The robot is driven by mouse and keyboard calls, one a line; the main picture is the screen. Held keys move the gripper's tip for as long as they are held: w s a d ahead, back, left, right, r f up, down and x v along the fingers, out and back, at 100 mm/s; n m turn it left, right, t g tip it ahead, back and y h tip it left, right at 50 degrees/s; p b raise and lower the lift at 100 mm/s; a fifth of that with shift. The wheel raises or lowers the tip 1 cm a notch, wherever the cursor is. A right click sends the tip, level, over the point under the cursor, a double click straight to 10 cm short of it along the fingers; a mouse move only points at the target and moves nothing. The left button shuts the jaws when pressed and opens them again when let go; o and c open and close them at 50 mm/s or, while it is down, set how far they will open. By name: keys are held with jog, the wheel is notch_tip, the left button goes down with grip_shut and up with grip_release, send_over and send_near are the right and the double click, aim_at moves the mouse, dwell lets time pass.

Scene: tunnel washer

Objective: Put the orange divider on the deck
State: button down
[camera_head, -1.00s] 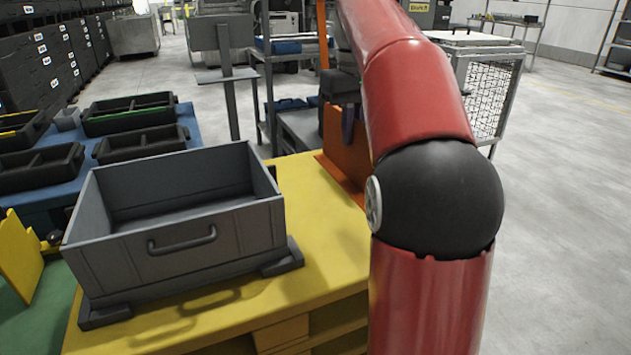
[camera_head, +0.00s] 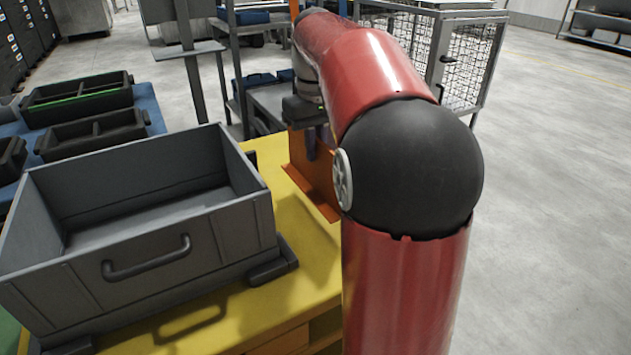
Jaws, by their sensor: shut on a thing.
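The orange divider (camera_head: 316,172) stands upright, with a flat foot along its lower left side, at the far right part of the yellow deck (camera_head: 300,235). My gripper (camera_head: 312,143) is at the top of the divider and shut on it. Its fingers are small and partly hidden by my red arm. The arm also hides the divider's right side. I cannot tell whether the divider's foot touches the deck.
A large grey open box (camera_head: 150,230) with a front handle fills the left of the deck. Black divided trays (camera_head: 92,137) lie on a blue surface at the left. A wire cage (camera_head: 470,65) and a grey stand (camera_head: 192,70) are behind. Floor at right is clear.

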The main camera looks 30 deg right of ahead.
aim_at(316, 175)
jog(key=shift+f+b, duration=0.5)
jog(key=shift+f, duration=2.9)
jog(key=shift+f, duration=0.15)
jog(key=c, duration=1.5)
grip_release()
notch_tip(316, 175, up, 12)
jog(key=shift+r+p, duration=0.15)
jog(key=shift+p, duration=1.1)
